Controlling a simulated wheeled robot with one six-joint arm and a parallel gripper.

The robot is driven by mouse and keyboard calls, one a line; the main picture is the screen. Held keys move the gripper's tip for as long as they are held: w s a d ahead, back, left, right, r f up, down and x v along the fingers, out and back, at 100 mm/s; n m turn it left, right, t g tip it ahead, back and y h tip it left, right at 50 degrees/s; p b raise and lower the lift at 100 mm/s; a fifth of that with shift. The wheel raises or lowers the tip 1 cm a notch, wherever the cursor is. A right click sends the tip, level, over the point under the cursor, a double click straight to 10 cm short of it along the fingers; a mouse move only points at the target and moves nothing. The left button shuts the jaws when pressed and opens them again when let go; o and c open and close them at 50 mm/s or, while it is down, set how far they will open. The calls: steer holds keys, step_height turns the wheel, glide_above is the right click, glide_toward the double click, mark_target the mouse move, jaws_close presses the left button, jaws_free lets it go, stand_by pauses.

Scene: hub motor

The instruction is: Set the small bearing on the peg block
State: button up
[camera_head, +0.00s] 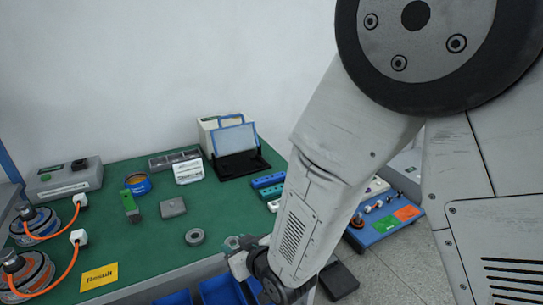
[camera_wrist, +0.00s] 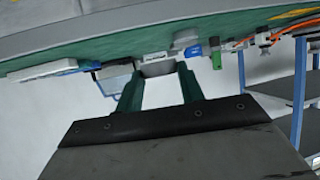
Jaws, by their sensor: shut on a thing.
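My gripper (camera_wrist: 157,85) shows in the wrist view with its two dark green fingers shut on a small grey part, seemingly the small bearing (camera_wrist: 157,70). In the head view my gripper is low in the middle at the table's front edge, partly hidden by my arm. A grey ring shape there (camera_head: 232,242) seems to be the held bearing. A flat grey square block, likely the peg block (camera_head: 173,207), lies on the green table (camera_head: 150,222). Its peg is too small to make out. A thicker grey ring (camera_head: 195,237) lies apart, between block and gripper.
A green tool (camera_head: 130,207) and a blue and orange round container (camera_head: 137,183) are left of the block. A white box (camera_head: 188,172) and a black stand (camera_head: 241,163) are behind. Orange-cabled motors (camera_head: 28,270) stand at left. Blue bins (camera_head: 222,290) are below the front edge.

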steer(key=w+d+m+t+h, duration=0.2)
steer(key=w+d+m, duration=0.1)
steer(key=w+d, duration=0.65)
steer(key=w+d+f+m+t+h, duration=0.1)
steer(key=w+d+m+h, duration=0.25)
steer(key=d, duration=1.15)
steer(key=w+d+f+m+h, duration=0.15)
steer(key=w+d+h, duration=0.3)
steer(key=d, duration=1.05)
steer(key=s+a+r+n+y, duration=0.1)
steer(key=s+a+n+y, duration=0.15)
steer(key=a, duration=0.85)
steer(key=s+a+r+n+y, duration=0.15)
steer(key=a+y, duration=0.25)
steer(key=a, duration=0.8)
steer(key=s+a+n+g+y, duration=0.1)
steer(key=s+a, duration=0.3)
steer(key=a, duration=0.1)
steer(key=s+a+n+g+y, duration=0.1)
steer(key=s+a, duration=0.4)
steer(key=a, duration=0.1)
steer(key=s+a+n+g+y, duration=0.1)
steer(key=s+a+n, duration=0.1)
steer(key=s+a, duration=0.3)
steer(key=shift+a, duration=0.35)
steer(key=shift+w+d+f, duration=0.1)
steer(key=shift+w, duration=0.1)
